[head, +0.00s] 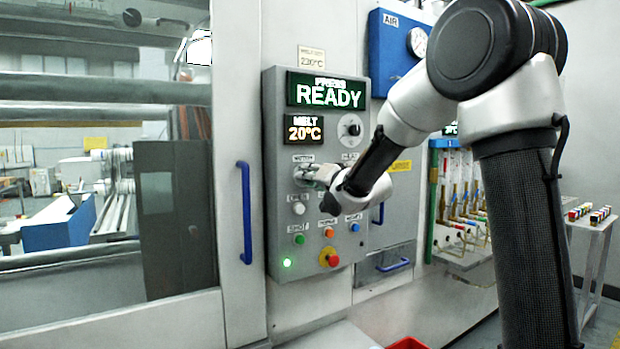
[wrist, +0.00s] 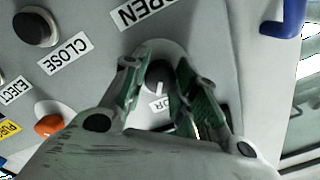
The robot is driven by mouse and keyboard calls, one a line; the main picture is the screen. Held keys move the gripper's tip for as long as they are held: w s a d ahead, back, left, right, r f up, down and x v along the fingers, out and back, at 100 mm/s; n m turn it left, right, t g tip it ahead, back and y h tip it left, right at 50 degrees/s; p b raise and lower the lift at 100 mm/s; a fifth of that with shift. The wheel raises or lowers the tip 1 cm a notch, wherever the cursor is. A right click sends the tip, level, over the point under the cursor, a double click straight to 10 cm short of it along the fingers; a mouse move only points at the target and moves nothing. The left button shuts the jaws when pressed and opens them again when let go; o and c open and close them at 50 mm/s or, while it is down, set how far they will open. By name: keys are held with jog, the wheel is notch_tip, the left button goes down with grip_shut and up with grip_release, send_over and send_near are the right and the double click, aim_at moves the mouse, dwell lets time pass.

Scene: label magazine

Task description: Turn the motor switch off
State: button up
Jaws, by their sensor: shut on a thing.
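The motor switch is a dark round knob on a pale round plate; it shows in the wrist view (wrist: 158,74), where its white mark points down toward a label ending in "OR". My gripper (wrist: 158,85) has its green-padded fingers on either side of the knob and is shut on it. In the head view my gripper (head: 312,174) is at the upper left of the grey control panel (head: 275,205), just below the "MOTOR" label (head: 303,158), and hides most of the switch.
The panel carries a "READY" display (head: 327,92), another knob (head: 350,129), a white button (head: 298,208), a lit green lamp (head: 287,263) and a red button (head: 331,259). A blue door handle (head: 244,212) stands out left of the panel. An orange button (wrist: 48,125) is near my gripper.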

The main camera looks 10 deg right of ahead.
jog(key=n, duration=1.3)
dwell(0.4)
jog(key=shift+o, duration=0.2)
jog(key=shift+n, duration=0.4)
jog(key=o, duration=1)
jog(key=shift+s, duration=0.15)
